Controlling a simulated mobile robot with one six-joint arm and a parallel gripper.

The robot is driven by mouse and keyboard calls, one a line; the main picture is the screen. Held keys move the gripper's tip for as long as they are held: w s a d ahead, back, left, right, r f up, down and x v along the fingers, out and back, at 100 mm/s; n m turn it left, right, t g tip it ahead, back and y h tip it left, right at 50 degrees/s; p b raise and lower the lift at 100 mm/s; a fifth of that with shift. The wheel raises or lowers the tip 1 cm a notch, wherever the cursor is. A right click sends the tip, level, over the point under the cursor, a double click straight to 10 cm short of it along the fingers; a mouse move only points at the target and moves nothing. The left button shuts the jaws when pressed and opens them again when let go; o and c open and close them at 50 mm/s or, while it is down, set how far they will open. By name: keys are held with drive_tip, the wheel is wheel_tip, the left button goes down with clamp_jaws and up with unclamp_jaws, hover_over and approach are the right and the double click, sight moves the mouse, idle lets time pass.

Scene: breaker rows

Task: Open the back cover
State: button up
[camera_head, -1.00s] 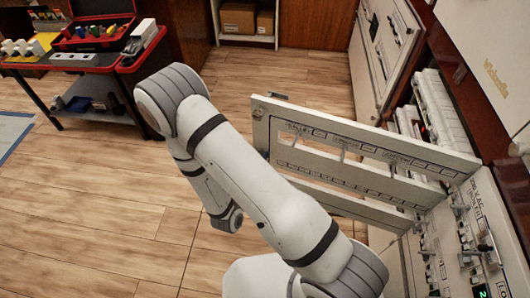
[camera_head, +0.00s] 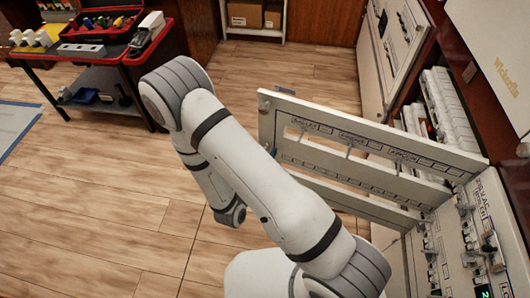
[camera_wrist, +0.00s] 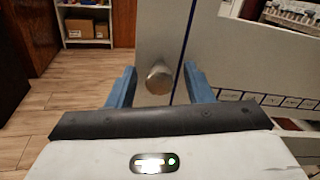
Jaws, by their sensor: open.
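The cover (camera_head: 345,165) is a white framed panel with long slots and labelled strips. In the head view it stands swung out at an angle from the breaker panel (camera_head: 475,225). In the wrist view the near part of the cover (camera_wrist: 250,55) fills the right side, and a round silver knob (camera_wrist: 159,78) sticks out near its edge. My gripper (camera_wrist: 160,86) is open, its two blue fingers on either side of the knob. I cannot tell whether either finger touches it. The arm hides most of the gripper in the head view.
A red and black tool cart (camera_head: 105,60) stands at the back left. Shelves with cardboard boxes (camera_head: 245,14) are at the back. Another closed white panel (camera_head: 392,40) and white breaker rows (camera_head: 445,105) are on the right.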

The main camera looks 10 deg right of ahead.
drive_tip(key=v, duration=0.7)
drive_tip(key=shift+s, duration=0.2)
drive_tip(key=shift+w, duration=0.1)
drive_tip(key=shift+x, duration=3.85)
drive_tip(key=shift+a, duration=0.15)
drive_tip(key=shift+v, duration=2.05)
